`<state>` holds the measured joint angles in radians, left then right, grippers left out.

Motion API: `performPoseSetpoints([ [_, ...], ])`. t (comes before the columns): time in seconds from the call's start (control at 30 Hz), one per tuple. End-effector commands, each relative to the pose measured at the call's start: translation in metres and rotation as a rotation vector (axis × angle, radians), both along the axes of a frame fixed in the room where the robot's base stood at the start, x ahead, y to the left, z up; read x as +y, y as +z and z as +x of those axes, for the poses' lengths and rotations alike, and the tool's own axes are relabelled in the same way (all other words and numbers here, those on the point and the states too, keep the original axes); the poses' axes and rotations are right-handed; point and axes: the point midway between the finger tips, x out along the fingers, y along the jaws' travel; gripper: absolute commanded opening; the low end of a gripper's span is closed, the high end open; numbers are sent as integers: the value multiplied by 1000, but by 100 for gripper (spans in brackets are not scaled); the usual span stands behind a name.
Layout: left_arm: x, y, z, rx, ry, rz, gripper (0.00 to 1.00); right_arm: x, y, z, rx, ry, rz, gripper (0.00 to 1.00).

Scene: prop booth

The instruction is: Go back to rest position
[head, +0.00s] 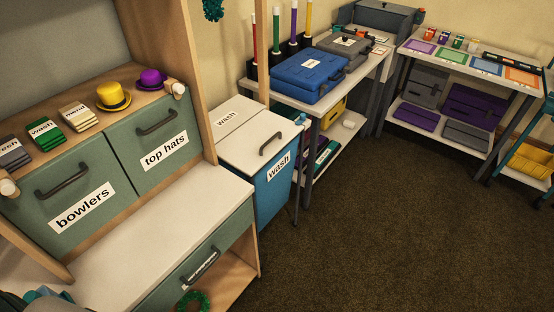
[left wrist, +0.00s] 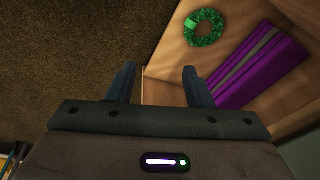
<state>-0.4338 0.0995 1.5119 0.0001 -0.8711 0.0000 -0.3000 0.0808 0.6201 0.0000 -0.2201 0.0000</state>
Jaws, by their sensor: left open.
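My left gripper (left wrist: 158,82) shows in the left wrist view with its two fingers apart and nothing between them. Dark brown carpet (left wrist: 60,50) lies behind its left finger and a wooden surface (left wrist: 165,92) behind its right one. A green wreath (left wrist: 204,27) is on the wood beyond the fingers, apart from them. A purple piece with a grey stripe (left wrist: 245,85) lies to the right of the gripper. In the head view neither gripper can be made out. My right gripper is in no view.
The head view shows a cabinet with "bowlers" (head: 72,220) and "top hats" (head: 150,160) fronts, both shut. A yellow hat (head: 113,97) and a purple hat (head: 152,79) stand on top. A blue "wash" bin (head: 270,195) stands beside it. Open carpet (head: 400,220) fills the right.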

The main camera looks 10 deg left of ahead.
Motion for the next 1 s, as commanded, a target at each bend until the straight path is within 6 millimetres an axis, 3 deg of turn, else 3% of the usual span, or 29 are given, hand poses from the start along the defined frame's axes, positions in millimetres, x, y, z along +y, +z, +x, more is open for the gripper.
performPoseSetpoints([
  [0.03, 2, -27, -13, 18, 4, -1, 46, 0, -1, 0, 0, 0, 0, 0],
  [0.2, 7, -99, -62, 52, 13, -4, 46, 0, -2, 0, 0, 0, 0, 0],
  [0.4, 10, -157, -129, 85, 22, -8, 46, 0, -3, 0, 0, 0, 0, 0],
  [0.5, 11, -172, -156, 97, 24, -9, 46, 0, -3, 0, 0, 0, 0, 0],
  [0.63, 11, -181, -175, 104, 27, -10, 46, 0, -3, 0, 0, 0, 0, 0],
  [1.0, 11, -183, -181, 106, 27, -10, 46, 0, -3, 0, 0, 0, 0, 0],
])
